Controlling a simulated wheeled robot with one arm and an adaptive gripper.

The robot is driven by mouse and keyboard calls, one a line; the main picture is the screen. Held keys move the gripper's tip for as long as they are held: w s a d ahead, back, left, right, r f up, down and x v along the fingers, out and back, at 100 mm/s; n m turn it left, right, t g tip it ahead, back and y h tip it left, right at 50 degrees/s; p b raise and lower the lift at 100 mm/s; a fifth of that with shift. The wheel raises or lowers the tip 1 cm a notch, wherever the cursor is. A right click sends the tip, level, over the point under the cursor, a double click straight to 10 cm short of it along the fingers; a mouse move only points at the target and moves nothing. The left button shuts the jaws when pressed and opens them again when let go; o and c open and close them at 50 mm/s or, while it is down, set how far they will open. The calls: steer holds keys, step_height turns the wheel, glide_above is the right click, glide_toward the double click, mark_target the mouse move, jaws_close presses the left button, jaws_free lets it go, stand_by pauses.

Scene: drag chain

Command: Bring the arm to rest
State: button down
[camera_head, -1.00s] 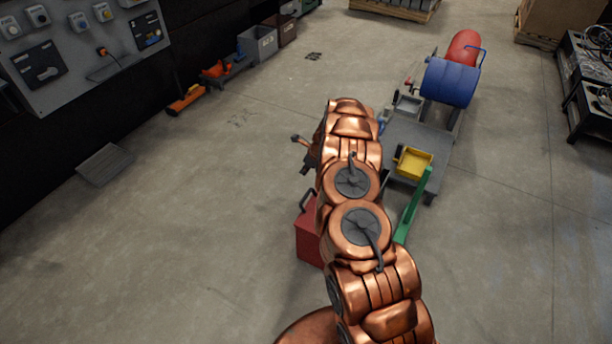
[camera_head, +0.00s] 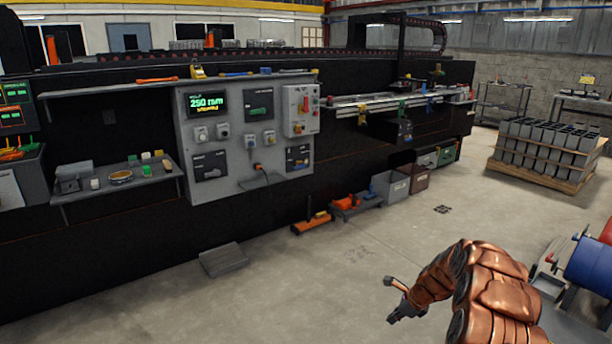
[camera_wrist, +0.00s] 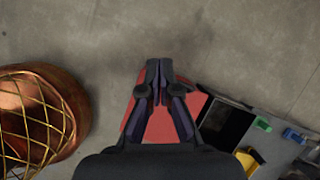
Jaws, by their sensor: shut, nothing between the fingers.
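My copper-coloured arm (camera_head: 490,290) shows at the lower right of the head view, bent, with its lower part cut off by the frame. My dark gripper (camera_head: 397,302) sticks out to the left of it, above bare floor in the picture. In the wrist view my gripper (camera_wrist: 158,68) points away from the camera with its two fingers together and nothing between them. A red box (camera_wrist: 162,125) lies beyond and below the fingers there, partly hidden by them. I cannot tell the distance between them.
A long black machine with a grey control panel (camera_head: 245,135) fills the left and back. A blue drum (camera_head: 590,262) stands on a cart at the right edge. A pallet of grey blocks (camera_head: 540,165) stands further back. The floor between is mostly clear.

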steer(key=s+a+r+n+g, duration=0.2)
steer(key=s+a+r+n, duration=0.45)
steer(key=s+r, duration=0.35)
steer(key=s+a+r+n+g, duration=0.1)
steer(key=s+a+r+n, duration=0.55)
steer(key=s+r, duration=0.35)
steer(key=s+d+r+n+g+h, duration=0.15)
steer(key=s+n, duration=0.25)
steer(key=s, duration=0.7)
steer(key=s+d+r+n+h, duration=0.1)
steer(key=s+r+n, duration=0.15)
steer(key=s, duration=0.75)
steer(key=s+d+r+n+g+h, duration=0.15)
steer(key=s+n, duration=0.25)
steer(key=s, duration=0.7)
step_height(320, 180, up, 14)
steer(key=t+p, duration=0.1)
steer(key=p, duration=1.1)
steer(key=shift+w+f+p, duration=0.25)
steer(key=shift+w+p, duration=0.1)
steer(key=shift+p, duration=0.05)
steer(key=shift+a+n, duration=0.1)
steer(key=shift+n, duration=0.15)
